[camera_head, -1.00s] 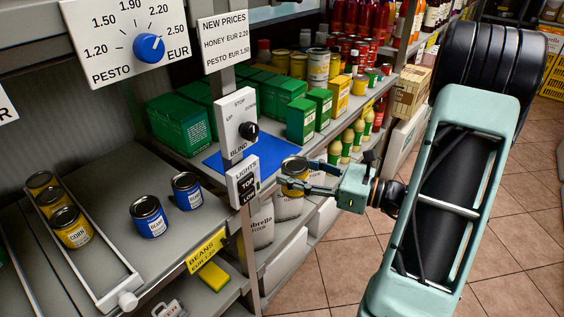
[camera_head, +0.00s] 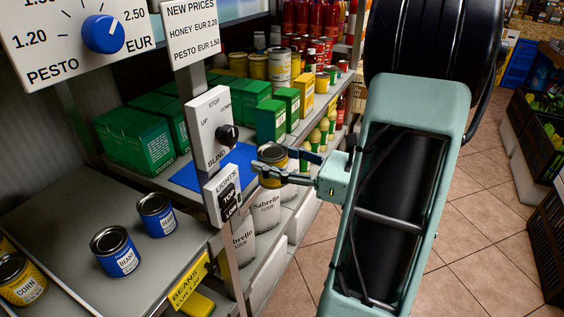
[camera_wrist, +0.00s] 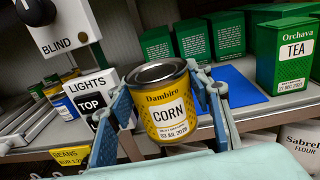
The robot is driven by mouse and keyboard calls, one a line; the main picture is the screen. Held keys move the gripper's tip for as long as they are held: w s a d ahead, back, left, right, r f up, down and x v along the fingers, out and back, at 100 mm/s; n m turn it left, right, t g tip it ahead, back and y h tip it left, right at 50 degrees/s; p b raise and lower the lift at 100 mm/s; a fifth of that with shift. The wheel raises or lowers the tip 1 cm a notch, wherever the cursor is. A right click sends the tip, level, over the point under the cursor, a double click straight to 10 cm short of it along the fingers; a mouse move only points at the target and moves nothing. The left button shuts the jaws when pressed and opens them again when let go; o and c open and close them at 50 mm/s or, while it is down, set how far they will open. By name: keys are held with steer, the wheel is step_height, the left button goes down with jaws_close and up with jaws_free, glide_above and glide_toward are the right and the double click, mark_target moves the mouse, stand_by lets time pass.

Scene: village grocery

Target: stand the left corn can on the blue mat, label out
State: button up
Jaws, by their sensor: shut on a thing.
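My gripper (camera_head: 268,166) is shut on a yellow corn can (camera_head: 272,157), held in the air in front of the shelf with the blue mat (camera_head: 185,178). In the wrist view the corn can (camera_wrist: 165,112) is between both fingers (camera_wrist: 168,100), slightly tilted in the picture, its CORN label facing the camera. The blue mat (camera_wrist: 236,85) shows behind it to the right, partly hidden by the can and a finger. The mat's visible part is bare. Another corn can (camera_head: 22,280) stands at the lower left in the head view.
A post with the blind switch (camera_head: 212,130) and lights switch (camera_head: 222,192) stands just left of the can. Green tea boxes (camera_head: 137,140) line the mat's back and far side. Two blue bean cans (camera_head: 115,250) stand on the nearer shelf. Flour bags (camera_head: 265,212) are below.

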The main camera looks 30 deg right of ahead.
steer(key=f+b+x, duration=0.1)
steer(key=x, duration=0.6)
steer(key=f+b+x, duration=0.1)
steer(key=x, duration=0.7)
steer(key=f+b+x, duration=0.1)
steer(key=b+x, duration=0.1)
steer(key=x, duration=0.5)
steer(key=shift+w+d+f, duration=0.15)
steer(key=shift+w+f, duration=0.15)
steer(key=shift+w, duration=0.3)
steer(key=shift+f+b, duration=0.5)
steer(key=shift+f, duration=0.25)
steer(key=shift+f+b, duration=0.4)
steer(key=shift+f, duration=0.1)
steer(key=o, duration=1.4)
steer(key=shift+s, duration=0.1)
